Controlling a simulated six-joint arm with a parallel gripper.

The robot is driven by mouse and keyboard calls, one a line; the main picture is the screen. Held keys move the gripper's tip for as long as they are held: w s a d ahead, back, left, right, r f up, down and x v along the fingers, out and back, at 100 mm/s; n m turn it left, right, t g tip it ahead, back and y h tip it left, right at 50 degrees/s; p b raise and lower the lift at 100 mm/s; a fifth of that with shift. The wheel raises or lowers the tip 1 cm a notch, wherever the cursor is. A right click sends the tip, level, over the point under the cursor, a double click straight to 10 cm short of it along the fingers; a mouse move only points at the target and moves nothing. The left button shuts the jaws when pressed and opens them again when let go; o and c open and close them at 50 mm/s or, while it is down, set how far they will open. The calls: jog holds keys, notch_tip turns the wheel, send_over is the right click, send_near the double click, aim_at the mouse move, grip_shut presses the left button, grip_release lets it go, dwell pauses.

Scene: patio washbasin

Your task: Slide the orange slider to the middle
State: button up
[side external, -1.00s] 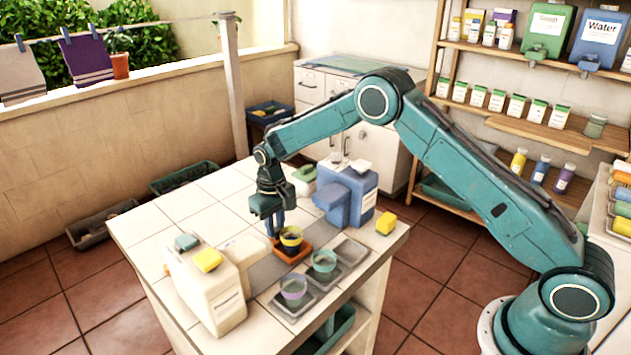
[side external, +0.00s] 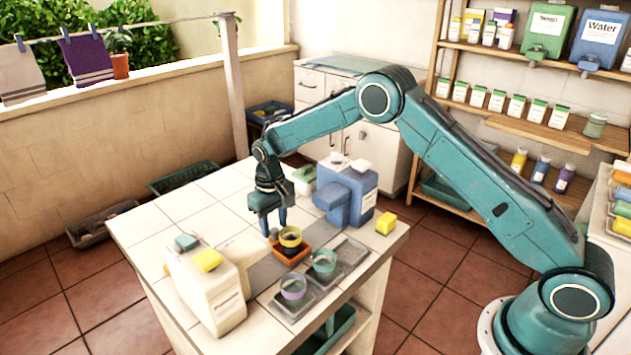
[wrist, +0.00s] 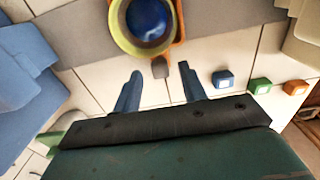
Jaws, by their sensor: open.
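The orange slider (side external: 303,252) sits on a grey track across the tiled worktop. It carries a yellow cup (side external: 290,233), and a small grey knob (wrist: 160,68) sticks out on its near side in the wrist view. That view also shows the yellow cup (wrist: 116,30), with something round and blue in it, over part of the slider (wrist: 179,30). My gripper (side external: 273,229) is open beside the slider. In the wrist view its fingertips (wrist: 159,70) are apart, one on each side of the knob.
A blue dispenser (side external: 347,193) stands behind the slider and a cream dispenser (side external: 207,290) in front. Small coloured blocks (wrist: 260,86) lie beside my gripper. The worktop's left side has clear tiles.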

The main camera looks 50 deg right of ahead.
notch_tip(320, 180, up, 13)
dwell(0.6)
jog(key=s+d+r+t, duration=0.3)
jog(key=s+r, duration=1.4)
jog(key=s, duration=0.1)
jog(key=s+d+f+t, duration=0.1)
jog(key=s, duration=1)
jog(key=s+d+f+t, duration=0.1)
jog(key=s, duration=1)
jog(key=shift+f+t, duration=0.3)
jog(key=shift+f, duration=0.05)
